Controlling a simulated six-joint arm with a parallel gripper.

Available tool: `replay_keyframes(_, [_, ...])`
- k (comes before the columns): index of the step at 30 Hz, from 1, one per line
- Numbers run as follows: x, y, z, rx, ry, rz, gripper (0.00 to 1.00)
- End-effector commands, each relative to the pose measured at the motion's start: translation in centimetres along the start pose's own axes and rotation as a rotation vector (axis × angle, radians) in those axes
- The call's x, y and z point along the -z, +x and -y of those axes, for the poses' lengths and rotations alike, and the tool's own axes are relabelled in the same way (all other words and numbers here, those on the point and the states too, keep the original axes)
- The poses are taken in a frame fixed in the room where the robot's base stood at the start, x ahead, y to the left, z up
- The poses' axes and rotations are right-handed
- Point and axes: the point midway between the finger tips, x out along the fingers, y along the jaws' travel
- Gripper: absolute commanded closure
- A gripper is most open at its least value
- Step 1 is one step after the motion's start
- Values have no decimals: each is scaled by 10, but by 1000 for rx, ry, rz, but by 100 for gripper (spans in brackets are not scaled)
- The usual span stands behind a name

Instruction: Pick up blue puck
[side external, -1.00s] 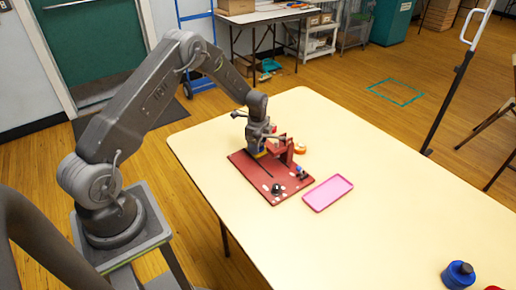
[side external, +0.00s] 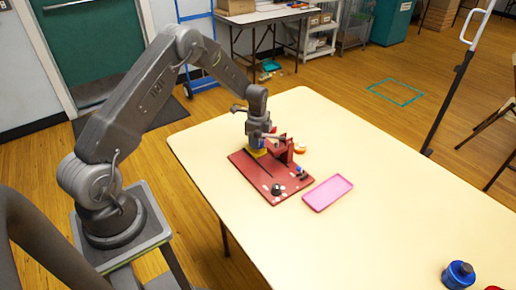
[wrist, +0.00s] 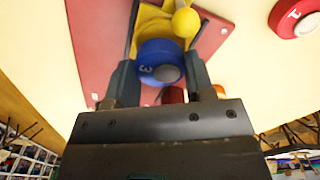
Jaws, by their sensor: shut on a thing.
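The blue puck (wrist: 158,62), with a pale grey centre and a white mark, sits between my gripper's fingers in the wrist view. My gripper (wrist: 160,78) is shut on it, one finger on each side. A yellow piece with a round yellow knob (wrist: 186,22) is just beyond the puck; I cannot tell whether they touch. In the side view my gripper (side external: 259,143) is low over the dark red board (side external: 251,170), with yellow showing under it. The puck cannot be made out clearly there.
A red upright bracket (side external: 284,150) stands close right of my gripper. Small dark and white pieces lie on the board's near end. A pink tray (side external: 328,193) lies to the right. Much of the table is clear.

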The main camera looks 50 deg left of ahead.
Motion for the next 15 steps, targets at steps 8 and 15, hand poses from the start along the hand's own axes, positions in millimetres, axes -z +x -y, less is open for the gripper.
replay_keyframes(8, [0, -22, 0, 2, 0, 0, 69])
replay_keyframes(15, [0, -41, 1, 2, 0, 0, 69])
